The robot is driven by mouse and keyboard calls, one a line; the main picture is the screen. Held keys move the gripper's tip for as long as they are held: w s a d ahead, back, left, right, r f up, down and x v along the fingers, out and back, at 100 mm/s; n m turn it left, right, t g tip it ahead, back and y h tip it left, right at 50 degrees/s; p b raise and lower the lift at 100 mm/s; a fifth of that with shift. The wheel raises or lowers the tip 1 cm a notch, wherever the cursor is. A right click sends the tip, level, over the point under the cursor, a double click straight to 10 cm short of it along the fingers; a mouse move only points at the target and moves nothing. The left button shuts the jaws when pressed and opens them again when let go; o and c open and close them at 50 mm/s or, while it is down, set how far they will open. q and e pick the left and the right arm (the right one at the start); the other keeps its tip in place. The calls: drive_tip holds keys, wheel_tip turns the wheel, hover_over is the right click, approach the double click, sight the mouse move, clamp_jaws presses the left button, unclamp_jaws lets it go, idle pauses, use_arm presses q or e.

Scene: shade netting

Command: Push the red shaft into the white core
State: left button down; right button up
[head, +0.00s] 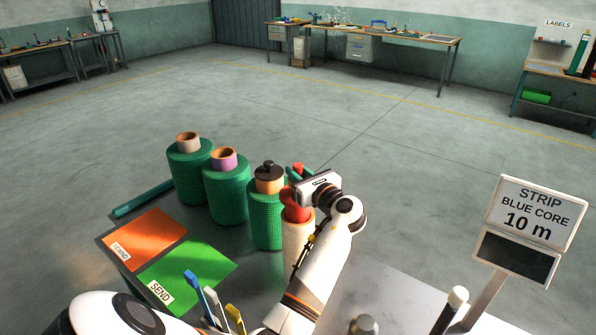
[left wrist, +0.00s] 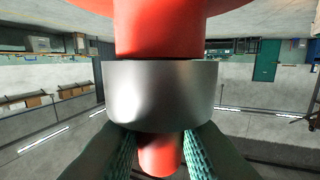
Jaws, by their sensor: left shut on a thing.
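The red shaft (head: 296,212) stands over the white core (head: 296,246), a pale upright cylinder at the front right of the row of rolls. A red flared part of the shaft meets the top of the core; how deep it sits inside is hidden. My left gripper (head: 299,172) is shut on the shaft's red end, above the core. In the left wrist view the red shaft (left wrist: 160,30) fills the top, with a grey metal collar (left wrist: 160,92) and a narrow red end between the green-padded fingers (left wrist: 160,155). My right gripper is not in view.
Green netting rolls with a white core (head: 187,136), a purple core (head: 223,155) and a dark-knobbed tan core (head: 268,172) stand close on the left. Orange (head: 146,236) and green (head: 190,268) mats lie in front. A sign (head: 533,215) reads "STRIP BLUE CORE 10 m".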

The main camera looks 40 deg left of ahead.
use_arm(q)
drive_tip(key=shift+f+b, duration=0.35)
drive_tip(key=shift+f, duration=0.65)
idle(0.5)
drive_tip(key=shift+f, duration=0.55)
drive_tip(key=shift+f+b, duration=0.55)
drive_tip(key=shift+f, duration=0.15)
idle(0.4)
drive_tip(key=shift+f, duration=0.35)
drive_tip(key=shift+f+b, duration=0.3)
drive_tip(key=shift+f, duration=0.1)
